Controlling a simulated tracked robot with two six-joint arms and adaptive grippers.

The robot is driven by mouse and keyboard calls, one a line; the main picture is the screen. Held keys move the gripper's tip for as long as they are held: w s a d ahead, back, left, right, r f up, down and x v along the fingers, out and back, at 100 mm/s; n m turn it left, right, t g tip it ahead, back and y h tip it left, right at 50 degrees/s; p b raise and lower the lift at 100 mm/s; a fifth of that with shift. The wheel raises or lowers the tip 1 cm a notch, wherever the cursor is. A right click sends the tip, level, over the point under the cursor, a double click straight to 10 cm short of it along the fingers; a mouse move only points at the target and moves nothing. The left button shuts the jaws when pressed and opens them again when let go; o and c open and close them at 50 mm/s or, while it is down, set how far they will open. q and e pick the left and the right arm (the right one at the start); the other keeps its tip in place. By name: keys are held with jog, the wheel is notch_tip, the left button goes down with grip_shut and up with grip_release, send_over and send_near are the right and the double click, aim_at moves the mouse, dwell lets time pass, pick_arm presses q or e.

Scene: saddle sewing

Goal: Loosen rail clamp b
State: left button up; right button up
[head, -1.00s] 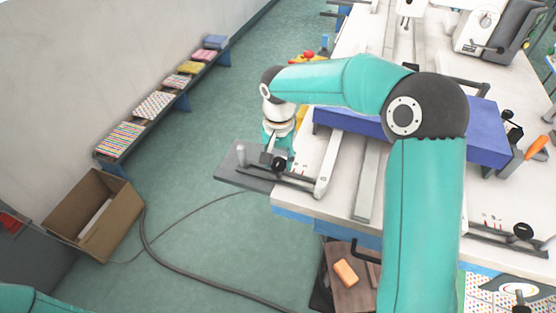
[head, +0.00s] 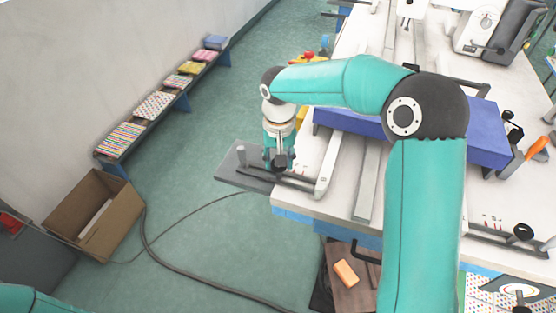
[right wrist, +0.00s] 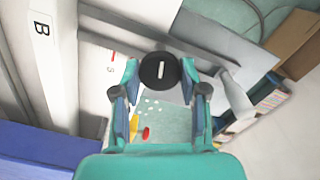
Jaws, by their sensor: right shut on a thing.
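The black round knob of a rail clamp (right wrist: 160,71), with a pale line across its top, sits between the fingertips of my right gripper (right wrist: 160,80) in the right wrist view. A white bar (right wrist: 45,50) marked "B" runs beside it. In the head view my right gripper (head: 279,162) points down at the near left corner of the white table, shut on the knob, which the fingers mostly hide. My left gripper is out of view; only a bit of my left arm shows at the bottom left.
A grey plate (head: 240,168) juts out from the table's left edge. A blue block (head: 480,135) lies on the white table (head: 340,200). Another black knob (head: 522,231) is at the right. An open cardboard box (head: 100,220) and a cable lie on the floor.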

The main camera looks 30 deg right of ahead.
jog(key=o, duration=1.1)
jog(key=shift+o, duration=0.2)
notch_tip(320, 180, up, 12)
jog(key=shift+a+f, duration=0.1)
